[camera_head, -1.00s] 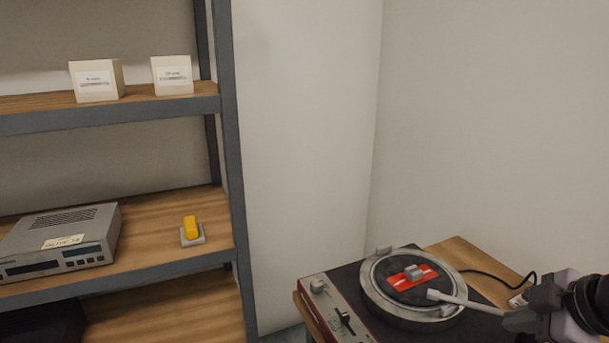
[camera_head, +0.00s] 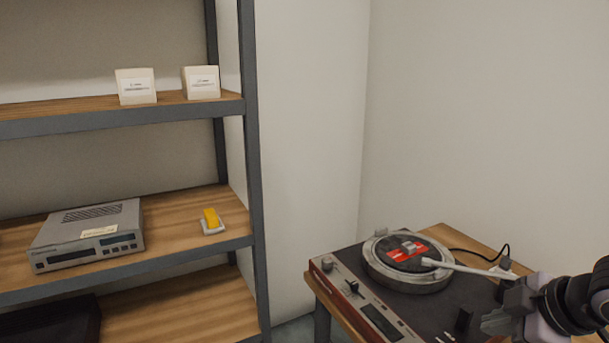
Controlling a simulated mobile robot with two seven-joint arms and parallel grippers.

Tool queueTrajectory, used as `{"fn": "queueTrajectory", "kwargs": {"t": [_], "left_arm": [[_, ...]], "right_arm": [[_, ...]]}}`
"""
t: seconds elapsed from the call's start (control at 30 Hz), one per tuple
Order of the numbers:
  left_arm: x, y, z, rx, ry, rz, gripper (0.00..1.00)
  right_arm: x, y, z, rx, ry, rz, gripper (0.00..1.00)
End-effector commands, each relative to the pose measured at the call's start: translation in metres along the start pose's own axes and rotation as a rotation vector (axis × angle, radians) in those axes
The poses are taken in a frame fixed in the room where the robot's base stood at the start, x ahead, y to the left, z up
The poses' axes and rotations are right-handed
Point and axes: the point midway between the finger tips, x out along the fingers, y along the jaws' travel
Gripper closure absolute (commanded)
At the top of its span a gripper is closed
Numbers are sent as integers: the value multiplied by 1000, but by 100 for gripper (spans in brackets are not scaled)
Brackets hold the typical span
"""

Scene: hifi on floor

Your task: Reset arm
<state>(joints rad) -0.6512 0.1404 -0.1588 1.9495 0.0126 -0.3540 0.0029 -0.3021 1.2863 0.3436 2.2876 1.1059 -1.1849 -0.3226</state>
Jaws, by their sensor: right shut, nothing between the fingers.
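The turntable (camera_head: 335,270) stands on a wooden table at the lower right of the head view. Its round platter (camera_head: 412,284) carries a dark disc with a red label (camera_head: 418,250). The pale tonearm (camera_head: 465,268) reaches over the platter, its head end over the disc near the label. I cannot tell whether it touches the disc. My right gripper (camera_head: 497,312) is shut and empty at the turntable's right side, in front of the tonearm's rear end in the picture. Whether it touches the turntable is unclear. My left gripper is out of view.
A metal-framed shelf (camera_head: 252,170) stands at left, with two white boxes (camera_head: 136,88) above, and a grey hifi unit (camera_head: 90,236) and a yellow item (camera_head: 210,218) below. A black cable (camera_head: 480,254) runs behind the turntable. The wall behind is bare.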

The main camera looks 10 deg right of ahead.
Motion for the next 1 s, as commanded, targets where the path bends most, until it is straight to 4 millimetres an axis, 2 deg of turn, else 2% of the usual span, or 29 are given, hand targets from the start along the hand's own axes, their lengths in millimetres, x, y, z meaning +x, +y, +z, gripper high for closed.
{"fn": "queueTrajectory", "kwargs": {"t": [0.03, 0.2, 0.27, 0.47, 0.7, 0.8, 1.0], "left_arm": [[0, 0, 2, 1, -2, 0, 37], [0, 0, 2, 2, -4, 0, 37], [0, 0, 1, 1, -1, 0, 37], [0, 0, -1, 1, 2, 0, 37], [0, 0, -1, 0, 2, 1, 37], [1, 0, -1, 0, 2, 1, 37], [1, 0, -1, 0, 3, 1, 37]], "right_arm": [[12, -15, 10, 38, -12, -22, 100], [37, -53, 34, 132, -57, -44, 100], [45, -70, 42, 171, -75, -53, 100], [69, -135, 59, 321, -142, -82, 100], [80, -210, 59, 519, -224, -102, 100], [79, -234, 54, 594, -255, -106, 100], [72, -269, 42, 732, -310, -106, 100]]}}
